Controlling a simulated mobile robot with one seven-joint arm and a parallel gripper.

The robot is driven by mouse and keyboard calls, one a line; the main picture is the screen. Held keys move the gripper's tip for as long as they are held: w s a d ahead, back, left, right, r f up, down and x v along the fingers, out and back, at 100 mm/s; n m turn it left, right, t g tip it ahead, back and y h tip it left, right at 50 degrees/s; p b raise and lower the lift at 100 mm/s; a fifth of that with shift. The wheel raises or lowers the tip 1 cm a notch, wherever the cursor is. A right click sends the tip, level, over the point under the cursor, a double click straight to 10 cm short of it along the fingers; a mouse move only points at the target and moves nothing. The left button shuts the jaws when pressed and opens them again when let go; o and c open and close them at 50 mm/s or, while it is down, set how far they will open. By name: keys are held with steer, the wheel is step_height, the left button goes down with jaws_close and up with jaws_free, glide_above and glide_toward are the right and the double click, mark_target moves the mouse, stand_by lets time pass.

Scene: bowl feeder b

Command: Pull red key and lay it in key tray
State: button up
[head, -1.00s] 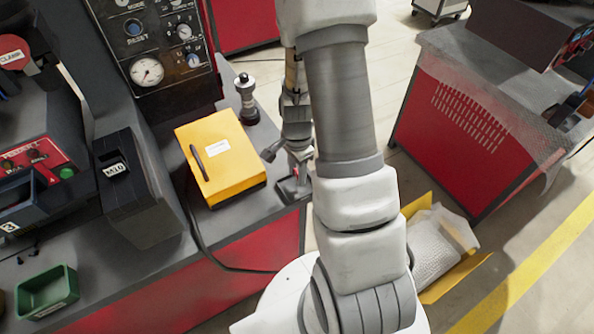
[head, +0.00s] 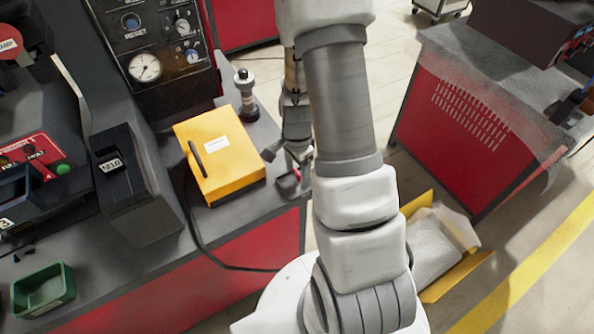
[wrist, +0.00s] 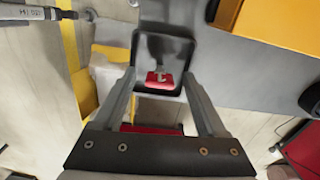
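The red key (wrist: 160,80) lies in the dark grey key tray (wrist: 141,52), towards its near end in the wrist view. A bit of red also shows in the head view at the bench's right edge, in the small tray (head: 305,188). My gripper (wrist: 160,76) is open, with one fingertip on each side of the key and a gap to both. In the head view my gripper (head: 288,160) hangs just over the tray, partly hidden behind my arm.
A black M10 bin (head: 125,190) and a green bin (head: 43,290) stand further left. An open carton (head: 440,250) is on the floor at right.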

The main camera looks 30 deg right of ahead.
step_height(320, 180, up, 17)
steer(key=p, duration=0.2)
steer(key=shift+r, duration=0.2)
stand_by(0.4)
steer(key=shift+r, duration=0.1)
stand_by(0.5)
steer(key=s+a+r+n+t, duration=0.2)
steer(key=s+a+r+n, duration=0.3)
steer(key=r+n, duration=0.3)
steer(key=s+a+r+n+t, duration=0.3)
steer(key=s+a+r+n, duration=0.2)
steer(key=s+r+n, duration=0.2)
steer(key=shift+s+a+r+n+t, duration=0.2)
steer(key=shift+a+r+n+t, duration=0.1)
steer(key=shift+r+n, duration=0.65)
